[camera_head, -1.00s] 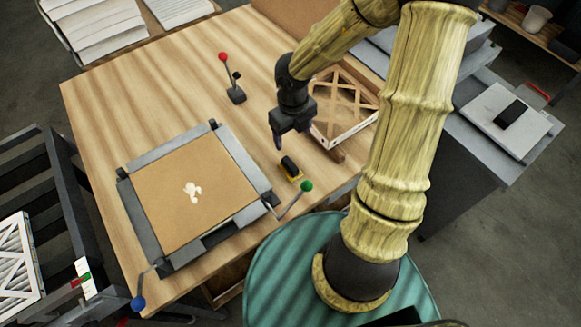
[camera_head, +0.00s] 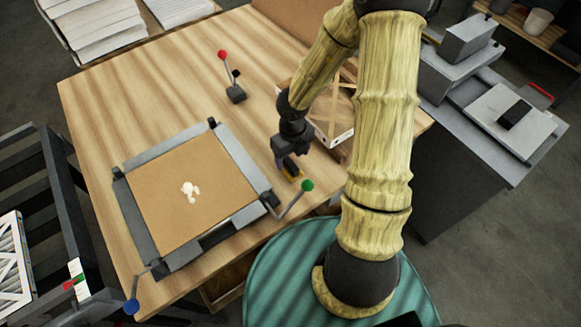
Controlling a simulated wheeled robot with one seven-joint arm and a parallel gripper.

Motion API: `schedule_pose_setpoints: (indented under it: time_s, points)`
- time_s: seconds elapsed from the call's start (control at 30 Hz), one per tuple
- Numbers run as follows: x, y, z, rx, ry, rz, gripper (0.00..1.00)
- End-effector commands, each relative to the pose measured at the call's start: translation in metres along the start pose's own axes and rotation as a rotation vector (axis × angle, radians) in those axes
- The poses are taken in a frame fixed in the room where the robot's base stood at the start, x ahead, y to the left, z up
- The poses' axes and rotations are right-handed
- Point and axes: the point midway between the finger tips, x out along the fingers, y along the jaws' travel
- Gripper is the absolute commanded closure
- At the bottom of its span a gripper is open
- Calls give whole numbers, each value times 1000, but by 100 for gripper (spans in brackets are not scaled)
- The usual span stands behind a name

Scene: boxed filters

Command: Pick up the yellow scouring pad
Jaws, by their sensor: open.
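The scouring pad (camera_head: 291,172) is a small block with a black top and a yellow base. It lies on the wooden table to the right of the clamped frame. My gripper (camera_head: 287,168) is right at the pad, with its fingers pointing down. The fingers are open. The gripper and wrist cover part of the pad, and I cannot tell whether the fingers touch it.
A lever with a green knob (camera_head: 307,186) stands close to the pad. A frame with a brown panel (camera_head: 165,195) is to the left. A red-knobbed lever (camera_head: 235,93) stands further back. A filter box (camera_head: 335,135) lies behind my arm. The table's back left is clear.

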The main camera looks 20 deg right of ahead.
Motion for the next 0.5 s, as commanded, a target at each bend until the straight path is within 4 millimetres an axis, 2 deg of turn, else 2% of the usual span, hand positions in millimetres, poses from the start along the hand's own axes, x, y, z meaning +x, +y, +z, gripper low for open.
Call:
schedule_pose_setpoints:
  time_s: [0.33, 0.5]
  points:
    - [45, 6, 2, -2, 2, 0, 29]
    - [52, 5, 3, -1, 0, 0, 29]
